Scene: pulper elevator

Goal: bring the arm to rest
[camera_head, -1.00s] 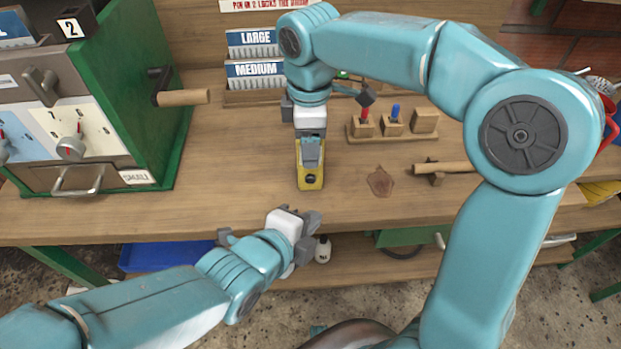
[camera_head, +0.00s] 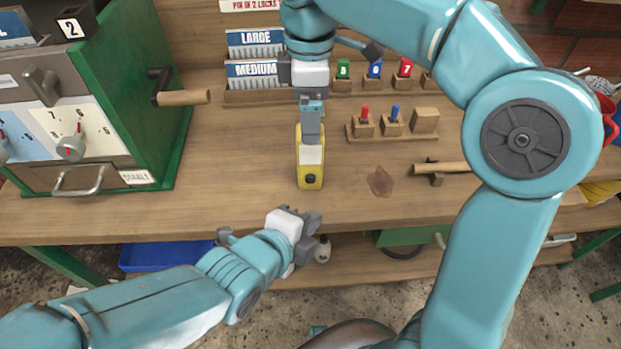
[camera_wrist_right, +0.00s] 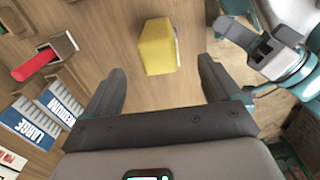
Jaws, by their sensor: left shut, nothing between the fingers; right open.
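A yellow block-like object (camera_head: 311,177) with a pale patch and a dark round spot on its front sits on the wooden workbench (camera_head: 235,200). It also shows in the right wrist view (camera_wrist_right: 156,48), just beyond my open fingers. My right gripper (camera_head: 311,128) hangs above and behind it, fingers open, holding nothing. The right wrist view shows a gap between the right fingertips (camera_wrist_right: 161,72) and the yellow object. My left gripper (camera_head: 314,236) is shut and empty in front of the bench's front edge. It also appears in the right wrist view (camera_wrist_right: 273,50).
A green-sided machine (camera_head: 150,120) with a wooden-handled lever (camera_head: 183,97) stands at left. Blue LARGE and MEDIUM card racks (camera_head: 252,70) stand at the back. A wooden peg block (camera_head: 392,130) with red and blue pegs lies right of the yellow object. Bare bench surrounds the object.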

